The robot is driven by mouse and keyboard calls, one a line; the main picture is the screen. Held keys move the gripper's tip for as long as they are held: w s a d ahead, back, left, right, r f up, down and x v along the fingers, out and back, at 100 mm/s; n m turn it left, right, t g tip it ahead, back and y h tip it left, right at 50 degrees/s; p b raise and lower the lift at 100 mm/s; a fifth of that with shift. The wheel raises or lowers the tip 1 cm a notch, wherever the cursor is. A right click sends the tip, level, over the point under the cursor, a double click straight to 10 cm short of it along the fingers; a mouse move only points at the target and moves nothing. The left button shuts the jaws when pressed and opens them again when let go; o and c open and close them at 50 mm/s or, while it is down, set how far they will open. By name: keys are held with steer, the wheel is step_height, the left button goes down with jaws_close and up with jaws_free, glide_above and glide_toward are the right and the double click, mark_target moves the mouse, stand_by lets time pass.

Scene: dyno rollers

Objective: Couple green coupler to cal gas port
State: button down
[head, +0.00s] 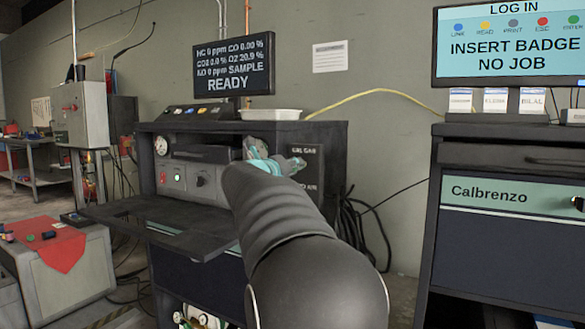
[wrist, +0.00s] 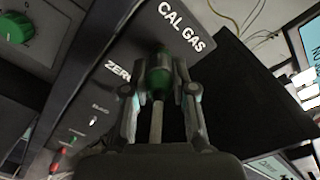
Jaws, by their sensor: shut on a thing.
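My gripper (wrist: 159,80) is shut on the green coupler (wrist: 158,77), with one finger on each side of it. A pale stem or hose runs from the coupler back toward my wrist. The coupler's far end is up against or very close to the dark panel (wrist: 130,45), just below the CAL GAS label (wrist: 187,27). The cal gas port is hidden behind the coupler, so I cannot tell whether they are joined. In the head view my gripper (head: 279,162) is at the analyzer cabinet's right side, next to the labelled panel (head: 309,185), and the coupler is not clearly visible.
A ZERO AIR label (wrist: 117,67) sits lower left on the panel. A green knob (wrist: 15,28) is at upper left. A fold-out shelf (head: 165,228) juts from the cabinet. A yellow hose (head: 375,92) runs along the wall to the Calbrenzo cabinet (head: 500,205) at right.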

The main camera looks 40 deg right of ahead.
steer(key=shift+w+d+r, duration=0.15)
steer(key=shift+d+r, duration=0.05)
steer(key=shift+d, duration=0.15)
steer(key=c, duration=0.9)
jaws_free()
steer(key=shift+f, duration=0.1)
steer(key=shift+o, duration=0.2)
steer(key=shift+a, duration=0.1)
